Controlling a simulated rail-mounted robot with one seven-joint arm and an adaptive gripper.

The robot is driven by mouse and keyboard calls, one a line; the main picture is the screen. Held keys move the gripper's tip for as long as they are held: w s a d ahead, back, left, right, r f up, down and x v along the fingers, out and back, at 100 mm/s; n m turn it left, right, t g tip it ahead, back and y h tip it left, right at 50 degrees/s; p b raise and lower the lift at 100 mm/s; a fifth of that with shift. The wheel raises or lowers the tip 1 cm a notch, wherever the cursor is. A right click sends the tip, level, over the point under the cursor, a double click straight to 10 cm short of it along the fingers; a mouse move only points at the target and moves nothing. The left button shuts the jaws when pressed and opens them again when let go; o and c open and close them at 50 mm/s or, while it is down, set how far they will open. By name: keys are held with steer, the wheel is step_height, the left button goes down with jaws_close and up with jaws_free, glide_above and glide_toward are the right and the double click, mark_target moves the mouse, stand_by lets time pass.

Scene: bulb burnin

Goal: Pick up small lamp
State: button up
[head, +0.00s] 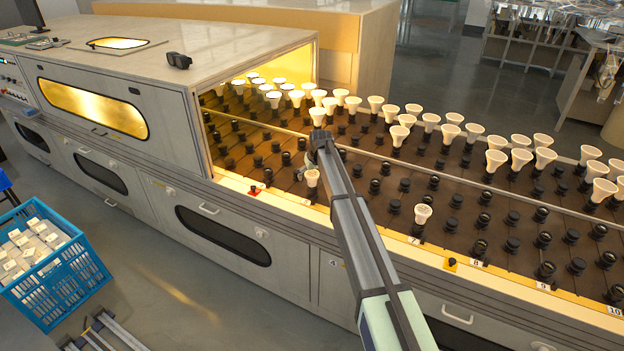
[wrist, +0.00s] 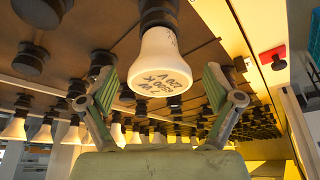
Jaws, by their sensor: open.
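A small white lamp (head: 312,178) stands upright in a black socket near the front edge of the bench, below the end of my arm in the head view. In the wrist view the same lamp (wrist: 162,62), with printed markings on its face, sits between and just beyond my two green fingers. My gripper (wrist: 161,82) is open, with a finger on each side of the lamp and gaps visible. In the head view my gripper (head: 319,152) is small and partly hidden by my arm. Another small lamp (head: 423,213) stands in a socket further right.
Rows of larger white lamps (head: 495,160) fill the sockets behind, beyond a thin rail. Many empty black sockets (head: 375,187) surround the small lamps. The lit oven opening (head: 258,65) lies to the left. A red button (head: 254,190) is on the front ledge. A blue crate (head: 62,290) stands on the floor.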

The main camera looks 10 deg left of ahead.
steer(key=c, duration=1.3)
steer(key=shift+o, duration=0.2)
steer(key=shift+r, duration=0.2)
